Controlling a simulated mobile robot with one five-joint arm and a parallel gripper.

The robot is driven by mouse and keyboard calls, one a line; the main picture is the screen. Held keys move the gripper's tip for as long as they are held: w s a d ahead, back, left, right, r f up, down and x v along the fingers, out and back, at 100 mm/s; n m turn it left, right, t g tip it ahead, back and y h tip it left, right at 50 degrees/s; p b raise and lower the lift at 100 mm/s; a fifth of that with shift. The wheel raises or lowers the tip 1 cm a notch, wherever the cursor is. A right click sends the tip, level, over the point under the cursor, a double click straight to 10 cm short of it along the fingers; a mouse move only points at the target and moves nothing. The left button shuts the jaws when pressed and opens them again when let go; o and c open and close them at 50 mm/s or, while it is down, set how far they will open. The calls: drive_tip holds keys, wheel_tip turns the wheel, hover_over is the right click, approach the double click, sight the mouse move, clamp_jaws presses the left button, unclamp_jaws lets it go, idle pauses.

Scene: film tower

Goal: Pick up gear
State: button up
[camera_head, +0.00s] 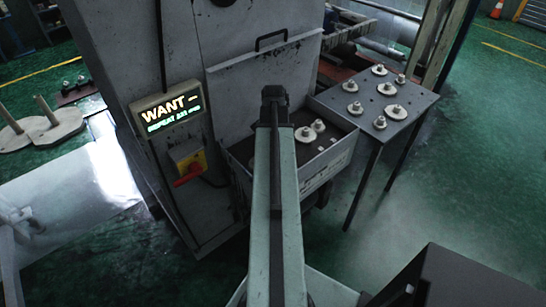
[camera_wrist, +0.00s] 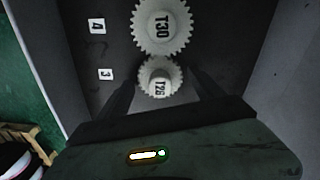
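Two pale toothed gears show in the wrist view. The larger gear, marked T30 (camera_wrist: 162,28), is at the top, and a smaller gear, whose mark looks like T26 (camera_wrist: 159,78), is just below it. My gripper (camera_wrist: 162,84) is open, with its dark fingers on either side of the smaller gear. I cannot tell whether they touch it. In the head view two pale gears (camera_head: 305,134) show in the grey bin (camera_head: 325,172) on the machine's front. My arm hides part of the bin, and the fingers are hard to make out there.
A grey side table (camera_head: 381,125) at the right holds several gears. A sign reading "WANT –" (camera_head: 170,109) and a red switch handle (camera_head: 188,175) are left of my arm. White number tags (camera_wrist: 97,26) lie on the bin floor. Green floor is clear at the right.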

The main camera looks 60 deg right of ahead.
drive_tip(key=c, duration=1.4)
drive_tip(key=shift+o, duration=0.2)
wheel_tip(320, 180, up, 10)
drive_tip(key=p, duration=1)
drive_tip(key=shift+r, duration=0.2)
drive_tip(key=shift+f, duration=0.1)
